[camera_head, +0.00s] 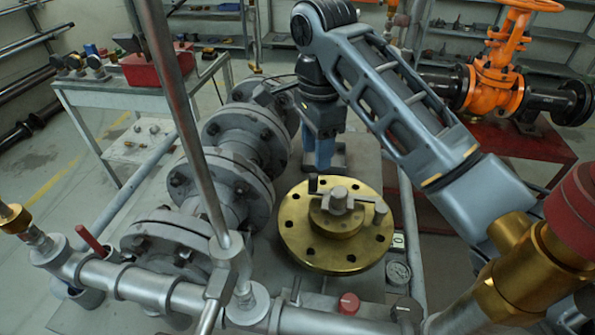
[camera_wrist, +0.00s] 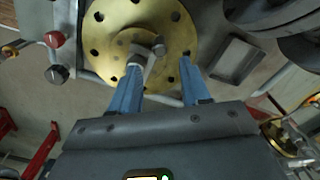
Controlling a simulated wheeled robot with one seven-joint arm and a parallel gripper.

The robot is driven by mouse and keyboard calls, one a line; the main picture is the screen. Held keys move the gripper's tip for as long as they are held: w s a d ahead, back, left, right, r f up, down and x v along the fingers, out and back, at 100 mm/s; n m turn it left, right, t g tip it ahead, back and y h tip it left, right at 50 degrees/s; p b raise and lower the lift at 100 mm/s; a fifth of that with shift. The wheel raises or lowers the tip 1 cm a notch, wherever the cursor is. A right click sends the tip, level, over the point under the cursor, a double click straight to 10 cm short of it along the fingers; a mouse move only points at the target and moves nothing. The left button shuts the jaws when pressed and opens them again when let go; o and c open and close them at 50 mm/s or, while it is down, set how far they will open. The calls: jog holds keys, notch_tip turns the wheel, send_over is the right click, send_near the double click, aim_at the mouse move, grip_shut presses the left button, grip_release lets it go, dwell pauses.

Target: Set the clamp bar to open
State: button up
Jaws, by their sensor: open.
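The clamp bar (camera_head: 345,200) is a short grey bar with a round hub and an upright peg at its right end. It sits on top of a round brass flange (camera_head: 300,245) with holes around its rim. In the wrist view the bar (camera_wrist: 148,68) lies aslant over the brass flange (camera_wrist: 182,40). My gripper (camera_head: 324,168) is behind the flange in the head view, pointing down. In the wrist view its two blue fingers (camera_wrist: 160,66) are apart, with the bar showing between them; I cannot tell whether they touch it. A dark stub stands at the bar's left end.
Grey flanged pipework (camera_head: 235,180) stands left of the brass flange. A slanting metal pipe (camera_head: 185,110) rises in front of it. A pressure gauge (camera_head: 398,272), a red knob (camera_head: 348,303) and a black knob (camera_head: 407,310) lie near the front. An orange valve (camera_head: 492,85) is at the back right.

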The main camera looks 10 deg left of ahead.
aim_at(314, 175)
notch_tip(314, 175, down, 8)
jog(key=shift+r+b, duration=0.15)
jog(key=shift+b, duration=0.75)
jog(key=shift+c, duration=0.2)
grip_shut()
